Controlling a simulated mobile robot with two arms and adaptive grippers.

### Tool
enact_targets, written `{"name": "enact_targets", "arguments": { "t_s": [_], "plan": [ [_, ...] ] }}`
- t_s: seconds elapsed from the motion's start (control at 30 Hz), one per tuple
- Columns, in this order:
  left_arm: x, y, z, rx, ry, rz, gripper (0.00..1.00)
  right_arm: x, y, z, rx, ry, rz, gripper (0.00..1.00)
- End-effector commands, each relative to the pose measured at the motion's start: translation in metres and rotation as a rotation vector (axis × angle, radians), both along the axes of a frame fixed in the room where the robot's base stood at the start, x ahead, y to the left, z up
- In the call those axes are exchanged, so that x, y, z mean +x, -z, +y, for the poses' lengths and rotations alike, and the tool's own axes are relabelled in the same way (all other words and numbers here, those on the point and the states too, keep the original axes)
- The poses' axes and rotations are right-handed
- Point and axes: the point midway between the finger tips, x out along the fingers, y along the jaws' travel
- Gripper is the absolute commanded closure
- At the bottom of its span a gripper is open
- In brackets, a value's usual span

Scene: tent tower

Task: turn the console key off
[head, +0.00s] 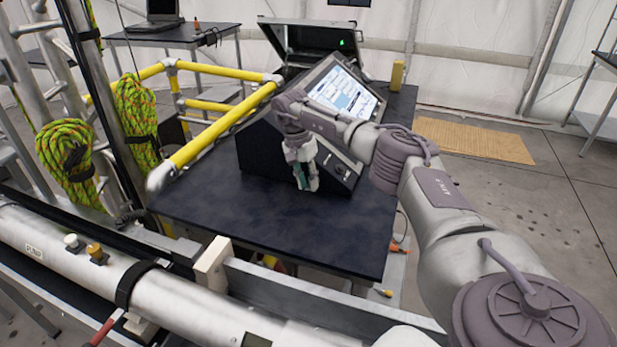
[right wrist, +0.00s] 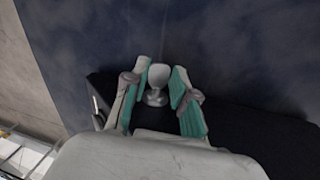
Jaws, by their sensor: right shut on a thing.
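The console (head: 262,152) is a black box with a sloped lit screen (head: 345,93), standing on the dark table. My right gripper (head: 306,183) is at its front panel, pointing down. In the right wrist view its green-lined fingers (right wrist: 158,76) are shut on a small grey piece with a rounded head, the key (right wrist: 157,82). In the head view the gripper hides the key, and I cannot tell which way it is turned. My left gripper is not in view.
The dark table (head: 300,225) has free room in front of the console. A yellow rail (head: 222,125) runs along its left side. An open black case (head: 312,38) with a green light stands behind. A yellow object (head: 398,75) stands at the back right.

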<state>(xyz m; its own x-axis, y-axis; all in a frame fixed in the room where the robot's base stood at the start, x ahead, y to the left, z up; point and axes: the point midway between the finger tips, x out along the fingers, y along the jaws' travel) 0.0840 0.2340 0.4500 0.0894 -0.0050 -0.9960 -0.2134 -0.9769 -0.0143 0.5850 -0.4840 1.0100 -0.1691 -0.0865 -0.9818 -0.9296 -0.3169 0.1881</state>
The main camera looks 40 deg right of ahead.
Motion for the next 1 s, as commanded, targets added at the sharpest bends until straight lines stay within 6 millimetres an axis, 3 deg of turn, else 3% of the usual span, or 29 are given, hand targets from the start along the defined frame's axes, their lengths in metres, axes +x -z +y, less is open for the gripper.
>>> {"name": "enact_targets", "arguments": {
  "t_s": [0.47, 0.5, 0.63, 1.0],
  "plan": [
    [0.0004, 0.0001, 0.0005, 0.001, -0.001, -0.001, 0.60, 0.0012, 0.0004, 0.0008, -0.028, 0.001, 0.051, 1.00],
    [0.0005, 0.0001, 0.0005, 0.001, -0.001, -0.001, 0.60, 0.0013, 0.0003, 0.0009, -0.028, 0.001, 0.051, 0.69],
    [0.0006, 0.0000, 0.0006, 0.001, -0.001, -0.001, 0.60, 0.0013, 0.0003, 0.0008, -0.028, 0.001, 0.051, 0.48],
    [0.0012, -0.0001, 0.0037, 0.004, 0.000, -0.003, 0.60, 0.0031, -0.0055, 0.0015, -0.027, 0.001, 0.048, 0.48]
  ]
}}
